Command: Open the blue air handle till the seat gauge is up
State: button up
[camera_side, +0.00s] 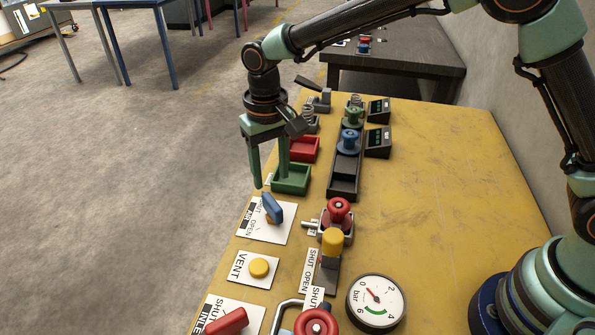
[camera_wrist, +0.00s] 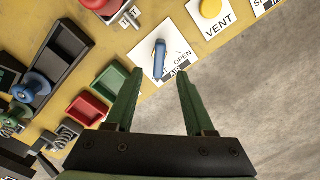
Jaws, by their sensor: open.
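The blue air handle (camera_side: 272,208) sits on a white plate with SHUT and OPEN lettering; which mark it points to is unclear. It also shows in the wrist view (camera_wrist: 160,58), ahead of and between my fingertips. My gripper (camera_side: 270,177) is open and empty, fingers pointing down, above and just behind the handle and not around it. The fingers also show in the wrist view (camera_wrist: 160,75). A round white gauge (camera_side: 376,302) marked bar stands at the front right. Its red needle points up-left, away from the green band at the bottom. Whether it is the seat gauge is unclear.
A yellow VENT button (camera_side: 258,267) and a red handle (camera_side: 226,322) lie in front of the air plate. A red knob (camera_side: 339,209) and yellow cap (camera_side: 332,240) stand to its right. Green (camera_side: 291,192) and red trays and a blue spool (camera_side: 349,141) are behind.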

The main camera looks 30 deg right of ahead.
aim_at(273, 203)
notch_tip(273, 203, down, 10)
jog(key=shift+r, duration=0.25)
grip_shut()
